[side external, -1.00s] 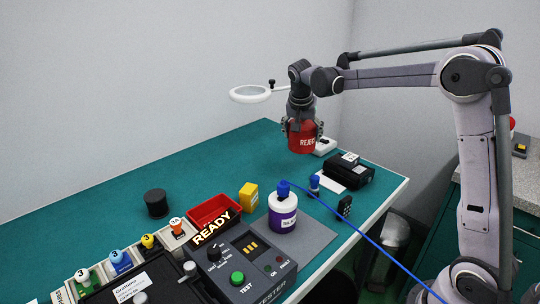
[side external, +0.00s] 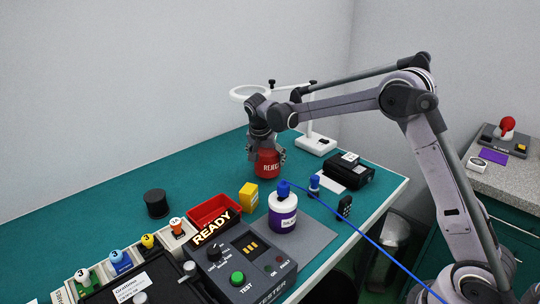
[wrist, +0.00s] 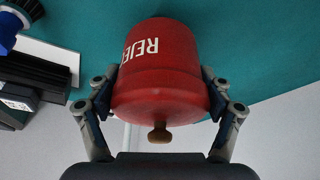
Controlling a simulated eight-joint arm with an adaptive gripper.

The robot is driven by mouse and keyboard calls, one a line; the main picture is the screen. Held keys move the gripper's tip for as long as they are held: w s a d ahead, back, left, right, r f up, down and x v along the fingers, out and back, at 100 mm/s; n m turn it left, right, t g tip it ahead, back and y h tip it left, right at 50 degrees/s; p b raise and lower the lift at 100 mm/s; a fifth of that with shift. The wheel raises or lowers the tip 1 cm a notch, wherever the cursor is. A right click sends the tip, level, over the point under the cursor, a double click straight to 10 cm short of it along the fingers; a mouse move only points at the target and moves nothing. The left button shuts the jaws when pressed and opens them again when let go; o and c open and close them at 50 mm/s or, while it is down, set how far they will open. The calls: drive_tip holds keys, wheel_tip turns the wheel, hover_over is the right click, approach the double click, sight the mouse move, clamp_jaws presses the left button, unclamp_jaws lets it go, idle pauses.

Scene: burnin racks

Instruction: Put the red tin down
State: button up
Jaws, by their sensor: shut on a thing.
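The red tin (side external: 268,164) with white "REJECT" lettering is held upright in my gripper (side external: 266,155). In the side external view it is low over the green bench, behind the yellow box; I cannot tell whether its base touches the bench. In the wrist view the tin (wrist: 162,75) fills the middle, with a brown knob (wrist: 159,133) on its near end. The fingers of my gripper (wrist: 160,100) press on both its sides. The tin's underside is hidden.
A red READY tray (side external: 213,211), a yellow box (side external: 249,196) and a purple-labelled bottle (side external: 283,212) stand in front. A black device (side external: 349,170) and a white lamp base (side external: 315,144) are to the right. A black cylinder (side external: 156,203) is left. The green bench (side external: 200,180) is clear around the tin's left.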

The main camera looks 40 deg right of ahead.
drive_tip(key=shift+f, duration=1.35)
drive_tip(key=shift+f, duration=0.1)
drive_tip(key=o, duration=1.2)
